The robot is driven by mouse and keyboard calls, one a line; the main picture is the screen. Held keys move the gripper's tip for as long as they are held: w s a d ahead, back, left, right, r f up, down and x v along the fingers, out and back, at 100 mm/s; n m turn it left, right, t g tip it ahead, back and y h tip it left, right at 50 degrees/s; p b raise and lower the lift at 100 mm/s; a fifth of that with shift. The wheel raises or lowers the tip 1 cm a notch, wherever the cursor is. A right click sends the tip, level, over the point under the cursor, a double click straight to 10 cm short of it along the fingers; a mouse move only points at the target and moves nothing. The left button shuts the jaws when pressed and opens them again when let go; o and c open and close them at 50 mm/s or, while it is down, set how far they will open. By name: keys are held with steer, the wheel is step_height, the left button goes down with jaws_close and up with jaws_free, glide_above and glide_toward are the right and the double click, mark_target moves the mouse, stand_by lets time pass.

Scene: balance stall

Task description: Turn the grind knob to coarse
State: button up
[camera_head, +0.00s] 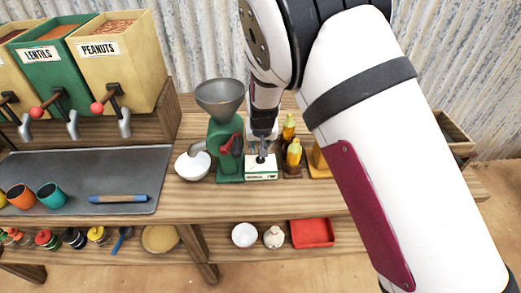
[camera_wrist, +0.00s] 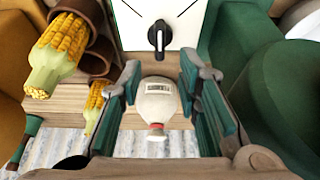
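The grind knob (camera_wrist: 158,38) is black with a pale pointer line and sits on a white panel (camera_wrist: 135,30). Black lines fan out on both sides of it; no coarse mark is readable. In the head view the knob (camera_head: 260,158) is small and dark on the white-topped green box (camera_head: 262,172). The green grinder (camera_head: 224,135) with its grey hopper stands just left. My gripper (camera_head: 262,134) points down close above the box. In the wrist view my gripper (camera_wrist: 163,100) has its teal fingers spread apart, with the knob beyond them, untouched.
A cream bottle with a red tip (camera_wrist: 158,105) shows between the fingers in the wrist view, not visibly gripped. Corn cobs in brown holders (camera_wrist: 60,55) stand beside the box. A white bowl (camera_head: 193,166) sits left of the grinder. My arm hides the right side.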

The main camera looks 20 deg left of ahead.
steer(key=v, duration=0.6)
steer(key=shift+s+r, duration=0.2)
steer(key=shift+r, duration=0.15)
